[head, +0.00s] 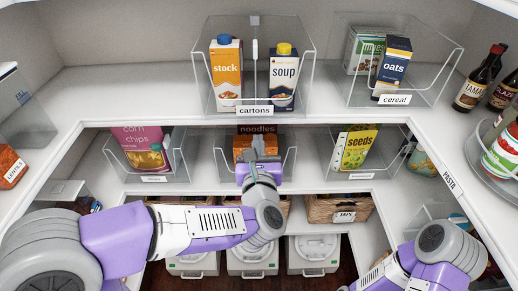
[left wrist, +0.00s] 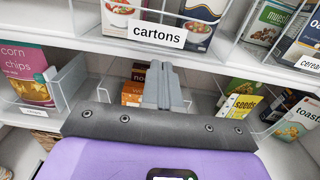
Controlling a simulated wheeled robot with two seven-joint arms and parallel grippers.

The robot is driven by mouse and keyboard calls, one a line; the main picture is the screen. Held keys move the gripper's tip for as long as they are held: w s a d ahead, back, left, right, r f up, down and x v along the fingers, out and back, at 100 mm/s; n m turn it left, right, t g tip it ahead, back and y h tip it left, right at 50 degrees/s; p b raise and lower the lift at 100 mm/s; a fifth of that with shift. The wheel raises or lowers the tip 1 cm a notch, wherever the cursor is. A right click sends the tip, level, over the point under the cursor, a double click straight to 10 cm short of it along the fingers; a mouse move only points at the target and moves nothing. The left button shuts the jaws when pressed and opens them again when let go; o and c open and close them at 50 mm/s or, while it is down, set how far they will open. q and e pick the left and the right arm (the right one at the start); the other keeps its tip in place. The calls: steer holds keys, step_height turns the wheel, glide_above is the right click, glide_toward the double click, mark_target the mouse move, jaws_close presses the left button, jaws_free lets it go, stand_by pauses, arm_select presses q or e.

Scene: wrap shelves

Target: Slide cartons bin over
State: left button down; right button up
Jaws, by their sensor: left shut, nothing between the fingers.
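The clear cartons bin (head: 255,109) stands on the upper shelf, its "cartons" label facing me. It holds an orange and white stock carton (head: 227,73) and a blue and white soup carton (head: 283,77). In the left wrist view the label of the cartons bin (left wrist: 157,35) shows just above my fingers, with the carton bottoms behind it. My left gripper (head: 255,152) is shut and empty, below the bin's front and in front of the noodles bin. The left wrist view shows its fingers together (left wrist: 160,82). My right arm is at the lower right; its gripper is out of view.
The clear cereal bin (head: 395,100) stands right of the cartons bin, with a gap between them. Free shelf (head: 140,85) lies to the left. Below are bins of corn chips (head: 140,148), noodles (head: 258,130) and seeds (head: 355,148). Bottles (head: 478,78) stand far right.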

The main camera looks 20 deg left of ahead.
mark_target(257, 114)
arm_select(q)
steer(key=p+x, duration=0.1)
steer(key=x, duration=0.8)
steer(key=shift+w+a+f, duration=0.1)
steer(key=shift+w, duration=0.1)
arm_select(e)
steer(key=shift+r, duration=0.6)
steer(key=shift+f, duration=0.1)
